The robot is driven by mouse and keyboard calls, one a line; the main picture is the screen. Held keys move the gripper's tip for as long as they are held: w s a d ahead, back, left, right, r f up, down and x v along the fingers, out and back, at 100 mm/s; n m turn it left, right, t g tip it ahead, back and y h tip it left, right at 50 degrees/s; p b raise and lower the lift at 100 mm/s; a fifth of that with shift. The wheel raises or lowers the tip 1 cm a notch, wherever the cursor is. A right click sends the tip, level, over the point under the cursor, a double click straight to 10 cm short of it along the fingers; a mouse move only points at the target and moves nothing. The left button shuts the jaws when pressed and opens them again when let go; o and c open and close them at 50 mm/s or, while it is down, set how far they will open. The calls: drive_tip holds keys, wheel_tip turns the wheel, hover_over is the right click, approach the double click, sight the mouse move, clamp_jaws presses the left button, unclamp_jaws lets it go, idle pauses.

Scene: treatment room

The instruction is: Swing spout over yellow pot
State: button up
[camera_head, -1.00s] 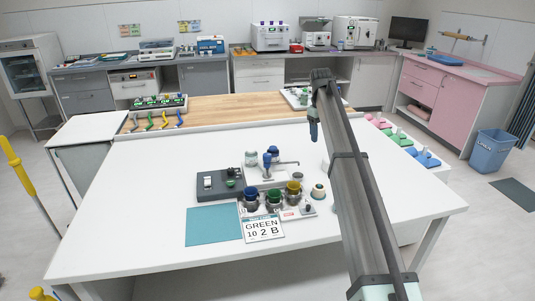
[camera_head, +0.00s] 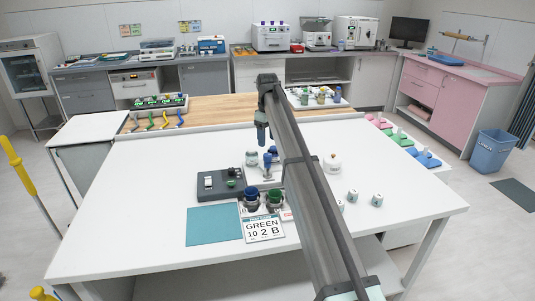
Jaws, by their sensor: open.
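The dispenser with its blue knobs (camera_head: 267,160) stands on the white table, behind the row of pots. Its spout is mostly hidden behind my arm, so I cannot tell where it points. The blue pot (camera_head: 250,196) and green pot (camera_head: 274,197) show in front of it. The yellow pot is hidden behind my arm. My gripper (camera_head: 262,139) hangs pointing down at the arm's end, in the picture just above the dispenser's knobs. It is open and empty, apart from the dispenser as far as I can see.
A dark control box (camera_head: 219,184) stands left of the dispenser. A teal mat (camera_head: 213,225) and a card reading GREEN 10 2 B (camera_head: 263,229) lie in front. A white lidded jar (camera_head: 332,164) and small cups (camera_head: 353,195) stand right of my arm. The table's left side is clear.

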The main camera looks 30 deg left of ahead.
sight(268, 154)
wheel_tip(268, 154, down, 7)
drive_tip(key=shift+f, duration=0.2)
idle(0.4)
clamp_jaws()
idle(0.4)
